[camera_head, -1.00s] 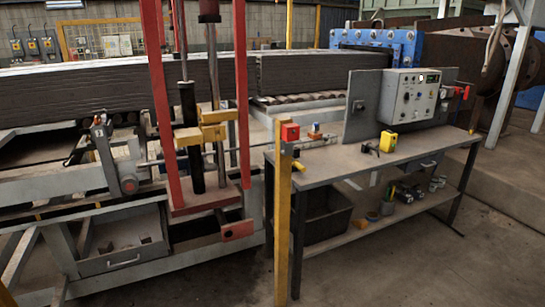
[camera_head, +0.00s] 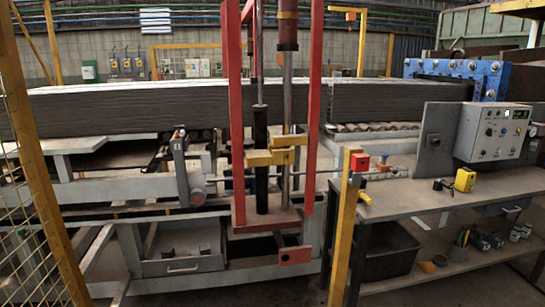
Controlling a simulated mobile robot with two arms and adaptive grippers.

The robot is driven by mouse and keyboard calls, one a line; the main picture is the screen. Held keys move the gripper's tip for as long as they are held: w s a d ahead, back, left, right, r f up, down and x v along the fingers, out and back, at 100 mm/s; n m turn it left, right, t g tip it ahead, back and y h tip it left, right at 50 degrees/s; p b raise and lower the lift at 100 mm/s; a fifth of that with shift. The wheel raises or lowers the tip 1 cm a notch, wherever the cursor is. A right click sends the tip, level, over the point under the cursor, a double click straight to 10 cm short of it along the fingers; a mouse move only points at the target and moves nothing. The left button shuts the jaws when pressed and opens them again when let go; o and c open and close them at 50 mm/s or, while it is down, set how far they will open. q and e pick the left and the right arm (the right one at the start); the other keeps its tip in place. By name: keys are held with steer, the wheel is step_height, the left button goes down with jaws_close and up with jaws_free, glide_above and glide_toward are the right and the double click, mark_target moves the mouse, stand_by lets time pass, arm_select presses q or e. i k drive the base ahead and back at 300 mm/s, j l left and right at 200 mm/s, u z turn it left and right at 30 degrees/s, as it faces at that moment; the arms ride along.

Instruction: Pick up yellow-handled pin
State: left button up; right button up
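No pin can be made out for certain. A small yellow piece (camera_head: 365,197) lies at the near left corner of the grey workbench (camera_head: 420,202), beside the yellow post. It could be a yellow handle, but it is too small to tell. A yellow box-like object (camera_head: 465,180) stands farther right on the bench, with a small dark object (camera_head: 443,184) next to it. Neither of my grippers is in view.
A yellow post (camera_head: 345,232) with a red box (camera_head: 359,162) stands at the bench's left end. A red-framed press (camera_head: 237,120) stands left of it. A yellow mesh fence (camera_head: 42,165) is at far left. Bare floor shows in front.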

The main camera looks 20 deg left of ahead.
mark_target(362, 194)
steer(key=i+l, duration=0.75)
steer(key=i, duration=0.1)
